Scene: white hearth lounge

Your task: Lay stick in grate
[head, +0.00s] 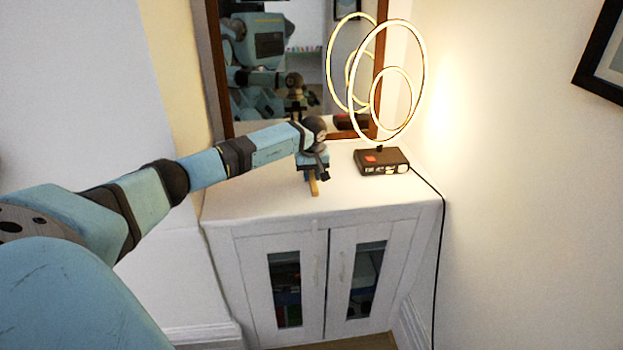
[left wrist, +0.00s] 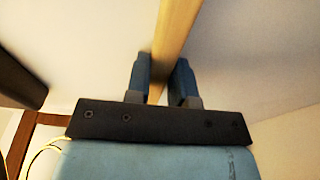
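The stick (head: 315,187) is a short piece of light wood, showing below my left gripper (head: 314,168) over the white cabinet top in the head view. In the left wrist view the stick (left wrist: 176,32) runs between the two blue fingers of my left gripper (left wrist: 163,76), which are closed in on it from both sides. Part of the stick is hidden by the fingers and the gripper body. I cannot tell whether its lower end touches the cabinet top. No grate shows in either view. My right gripper is not in view.
The white cabinet (head: 238,210) has two glass-panelled doors. A lit ring lamp on a dark base (head: 381,163) stands right of the gripper, its cord hanging down the right side. A wood-framed mirror (head: 228,95) is behind. The cabinet top's front left is clear.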

